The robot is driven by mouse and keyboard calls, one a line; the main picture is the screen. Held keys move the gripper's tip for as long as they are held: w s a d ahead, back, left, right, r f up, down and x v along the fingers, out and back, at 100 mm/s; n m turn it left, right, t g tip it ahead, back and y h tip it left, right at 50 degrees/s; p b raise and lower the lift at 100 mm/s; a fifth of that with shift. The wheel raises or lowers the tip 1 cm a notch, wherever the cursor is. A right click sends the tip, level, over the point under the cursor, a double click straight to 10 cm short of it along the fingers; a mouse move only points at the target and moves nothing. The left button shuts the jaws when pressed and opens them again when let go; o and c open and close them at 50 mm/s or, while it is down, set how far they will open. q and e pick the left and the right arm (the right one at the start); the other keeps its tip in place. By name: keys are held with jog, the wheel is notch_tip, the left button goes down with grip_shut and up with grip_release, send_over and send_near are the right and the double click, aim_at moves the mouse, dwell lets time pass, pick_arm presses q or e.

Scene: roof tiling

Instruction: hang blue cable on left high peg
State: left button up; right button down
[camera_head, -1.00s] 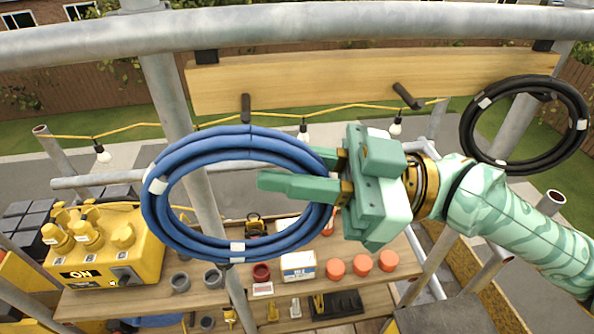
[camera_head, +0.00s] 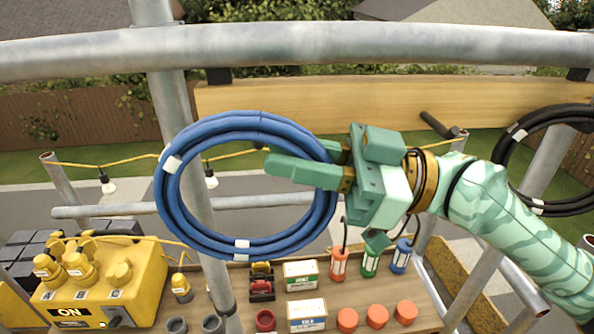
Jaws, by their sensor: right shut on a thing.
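The blue cable (camera_head: 174,208) is a coiled ring with white ties, held up in front of the wooden board. My right gripper (camera_head: 302,158) is shut on the right side of the coil. The left high peg (camera_head: 218,75) is a short dark stub at the upper left of the board (camera_head: 380,100). The top of the coil is a little below and right of this peg in the picture; I see no contact between them. My left gripper is not in view.
A black cable coil (camera_head: 503,165) hangs at the right. Another dark peg (camera_head: 437,125) sticks out low on the board. A grey scaffold tube (camera_head: 300,52) crosses above. Below are a yellow switch box (camera_head: 130,280) and a shelf with cups, boxes and bottles.

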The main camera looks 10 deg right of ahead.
jog(key=w+b, duration=0.1)
jog(key=w, duration=0.2)
jog(key=shift+f, duration=0.15)
jog(key=shift+w+b, duration=0.15)
jog(key=shift+b, duration=0.15)
jog(key=shift+w+a+f+b, duration=0.1)
jog(key=shift+w+f+b, duration=0.55)
jog(key=shift+b, duration=0.7)
jog(key=c, duration=1.2)
grip_release()
jog(key=shift+s, duration=0.1)
jog(key=shift+o, duration=0.2)
jog(key=shift+f, duration=0.1)
